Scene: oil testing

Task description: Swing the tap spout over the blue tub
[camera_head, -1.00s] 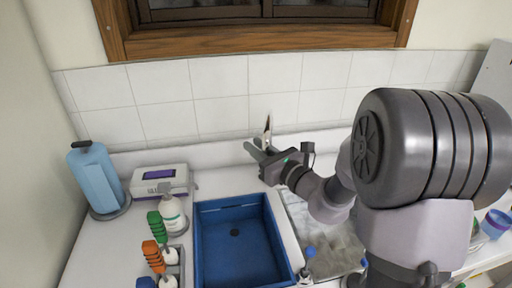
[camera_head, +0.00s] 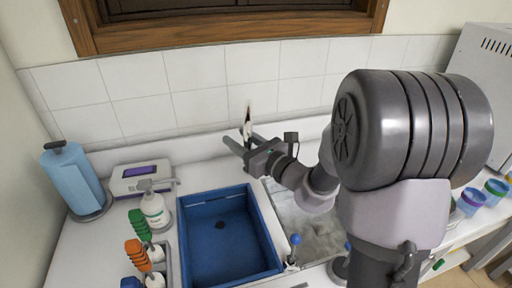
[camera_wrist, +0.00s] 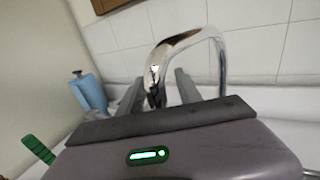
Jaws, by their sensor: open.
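The chrome tap spout shows in the wrist view (camera_wrist: 190,38) as an arch, its downturned end between the two fingers of my gripper (camera_wrist: 159,78). I cannot tell whether either finger touches it. In the head view a small part of the spout (camera_head: 247,118) rises above my gripper (camera_head: 243,143), which is open. The tap's base is hidden behind my arm. The blue tub (camera_head: 215,258) lies in front of my gripper and to its left. The spout's end appears just behind the tub's back right corner.
A pale sink basin (camera_head: 290,218) lies right of the tub, partly behind my arm. A pump bottle (camera_head: 153,210), a white device (camera_head: 128,187) and a blue roll (camera_head: 73,180) stand at left. Green (camera_head: 138,222) and orange-handled (camera_head: 138,255) tools stand beside the tub. A tiled wall is behind.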

